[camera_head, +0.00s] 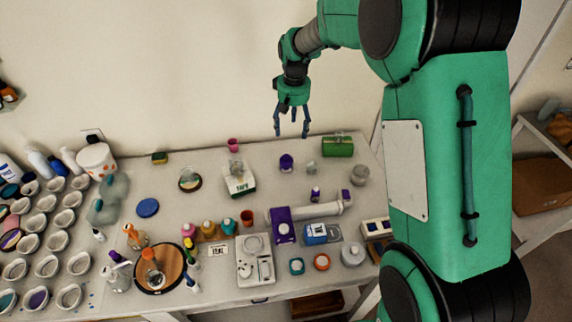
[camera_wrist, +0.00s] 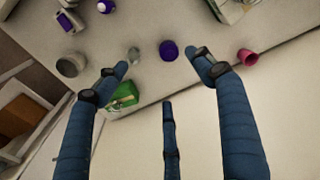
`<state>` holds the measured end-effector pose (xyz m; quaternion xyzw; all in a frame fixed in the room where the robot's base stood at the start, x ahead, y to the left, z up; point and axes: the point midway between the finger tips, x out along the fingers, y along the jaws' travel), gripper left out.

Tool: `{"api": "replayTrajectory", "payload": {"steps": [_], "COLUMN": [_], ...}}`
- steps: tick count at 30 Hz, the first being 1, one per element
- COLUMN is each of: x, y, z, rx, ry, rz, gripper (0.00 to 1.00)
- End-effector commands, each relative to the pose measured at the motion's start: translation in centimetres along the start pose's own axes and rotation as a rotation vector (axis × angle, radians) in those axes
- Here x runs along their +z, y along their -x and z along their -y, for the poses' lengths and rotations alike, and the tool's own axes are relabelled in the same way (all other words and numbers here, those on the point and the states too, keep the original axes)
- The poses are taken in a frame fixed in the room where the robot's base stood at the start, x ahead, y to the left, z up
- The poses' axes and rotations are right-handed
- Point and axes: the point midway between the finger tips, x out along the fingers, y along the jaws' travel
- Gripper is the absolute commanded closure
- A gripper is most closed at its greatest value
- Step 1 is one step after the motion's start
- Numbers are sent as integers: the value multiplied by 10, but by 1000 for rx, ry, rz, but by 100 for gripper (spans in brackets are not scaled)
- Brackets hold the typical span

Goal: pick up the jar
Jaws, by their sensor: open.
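A white pipe-like object (camera_head: 320,210) lies in front. Bottles and several cups crowd the table's left. The wall rises close behind the table (camera_head: 330,182).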

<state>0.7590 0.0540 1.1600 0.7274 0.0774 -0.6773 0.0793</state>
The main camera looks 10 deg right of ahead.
Motion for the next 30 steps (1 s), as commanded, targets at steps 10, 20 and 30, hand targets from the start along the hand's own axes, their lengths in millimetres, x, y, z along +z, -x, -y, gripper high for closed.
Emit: {"api": "replayTrajectory", "payload": {"steps": [10,20,30], "x": [-40,-46,-46], "y": [-76,-90,-95], "z": [2,3,3], "rx": [-10,-12,-12], "ry": [32,38,38], "rz": [61,70,71], "gripper": [31,31,31]}}
